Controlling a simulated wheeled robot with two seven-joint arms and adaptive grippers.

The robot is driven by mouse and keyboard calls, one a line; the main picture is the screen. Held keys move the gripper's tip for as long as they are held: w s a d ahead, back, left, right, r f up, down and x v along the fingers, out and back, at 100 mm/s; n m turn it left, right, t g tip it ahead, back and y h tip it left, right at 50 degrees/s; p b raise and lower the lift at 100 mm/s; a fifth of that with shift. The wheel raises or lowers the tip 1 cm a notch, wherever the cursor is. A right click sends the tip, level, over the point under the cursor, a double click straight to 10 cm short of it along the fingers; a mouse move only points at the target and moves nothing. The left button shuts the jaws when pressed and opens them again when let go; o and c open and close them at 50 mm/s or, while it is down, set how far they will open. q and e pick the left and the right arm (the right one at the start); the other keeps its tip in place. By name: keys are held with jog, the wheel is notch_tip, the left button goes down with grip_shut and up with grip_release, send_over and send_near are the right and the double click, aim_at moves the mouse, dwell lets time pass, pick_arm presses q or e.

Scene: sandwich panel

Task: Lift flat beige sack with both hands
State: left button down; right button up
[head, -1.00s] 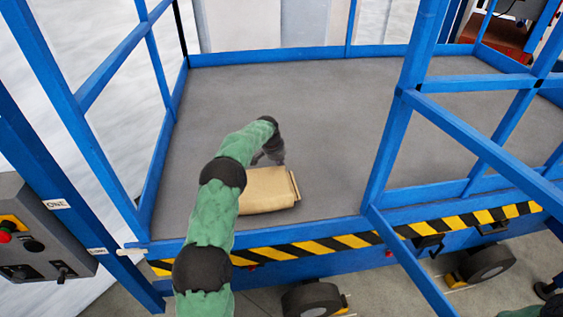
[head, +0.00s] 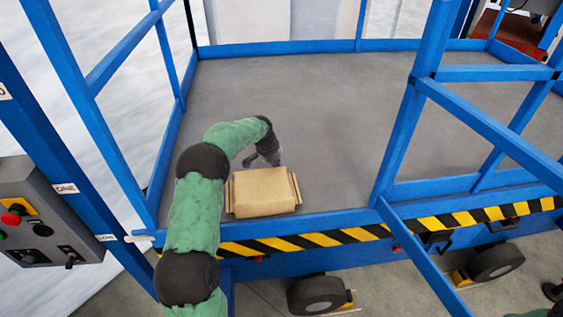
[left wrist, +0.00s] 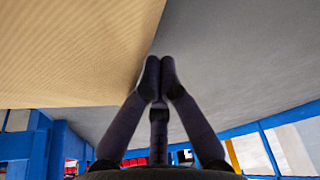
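The flat beige sack (head: 264,192) lies on the grey platform floor near its front edge, with folded ends at left and right. In the left wrist view the sack (left wrist: 70,50) fills the upper left. My left gripper (head: 262,159) is just behind the sack's far edge in the head view. In the left wrist view its fingertips (left wrist: 160,65) are together, with nothing seen between them, beside the sack's edge. I cannot tell whether they touch it. My right gripper is not in view.
Blue rails and a blue post (head: 398,135) frame the platform (head: 330,110). A yellow-black striped edge (head: 320,240) runs in front of the sack. A grey control box (head: 45,215) stands at the left. The floor behind the sack is clear.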

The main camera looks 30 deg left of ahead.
aim_at(260, 176)
pick_arm(q)
jog(key=s, duration=0.3)
jog(key=s+b, duration=0.1)
jog(key=s, duration=0.5)
jog(key=shift+a+f, duration=0.1)
jog(key=shift+a, duration=0.2)
jog(key=shift+w, duration=0.1)
